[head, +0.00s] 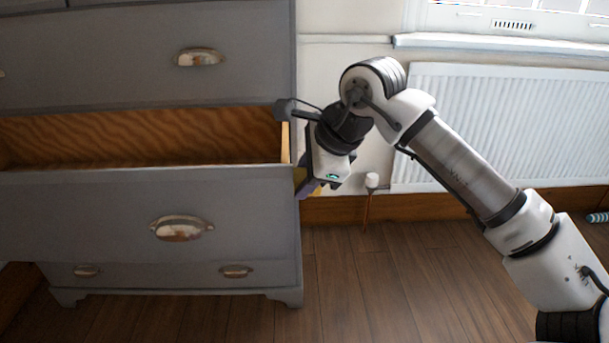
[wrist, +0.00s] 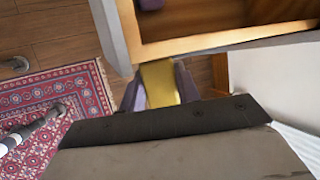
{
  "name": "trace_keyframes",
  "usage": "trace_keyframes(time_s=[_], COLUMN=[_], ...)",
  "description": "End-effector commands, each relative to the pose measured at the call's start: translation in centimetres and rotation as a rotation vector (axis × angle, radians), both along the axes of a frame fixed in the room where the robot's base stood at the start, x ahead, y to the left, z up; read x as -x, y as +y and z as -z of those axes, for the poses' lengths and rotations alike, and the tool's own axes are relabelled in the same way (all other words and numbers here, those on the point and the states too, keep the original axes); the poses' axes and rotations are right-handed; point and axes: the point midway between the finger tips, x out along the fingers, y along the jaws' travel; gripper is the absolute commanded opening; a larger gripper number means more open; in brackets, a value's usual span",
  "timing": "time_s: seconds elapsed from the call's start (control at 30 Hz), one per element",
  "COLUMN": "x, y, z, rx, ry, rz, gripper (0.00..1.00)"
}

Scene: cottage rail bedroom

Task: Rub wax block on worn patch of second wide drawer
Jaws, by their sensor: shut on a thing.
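The second wide drawer (head: 150,215) is grey and pulled open, with bare wood inside. Its wooden side also shows in the wrist view (wrist: 215,40). My gripper (head: 305,187) is at the drawer's right side, pointing down and left. In the wrist view my gripper (wrist: 158,92) has its purple-grey fingers shut on a yellow wax block (wrist: 160,82). The block's far end is right by the drawer's side; I cannot tell if it touches. In the head view only a sliver of the block shows. I cannot make out the worn patch.
A closed upper drawer (head: 120,60) and a low bottom drawer (head: 160,276) belong to the same chest. A white radiator (head: 480,130) stands on the right wall. A red patterned rug (wrist: 60,110) lies on the wooden floor. A small purple thing (wrist: 151,4) shows inside the drawer.

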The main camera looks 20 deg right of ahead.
Motion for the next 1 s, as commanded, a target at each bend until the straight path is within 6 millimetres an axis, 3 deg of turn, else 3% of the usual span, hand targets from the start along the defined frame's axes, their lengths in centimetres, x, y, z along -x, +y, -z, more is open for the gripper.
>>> trace_keyframes(time_s=[0.7, 1.0], x=[1.9, 2.2], y=[-6.7, -7.7], z=[-0.1, 0.0], rx=[-0.002, 0.0], ry=[-0.001, -0.001], rz=[0.004, 0.001], gripper=[0.05, 0.05])
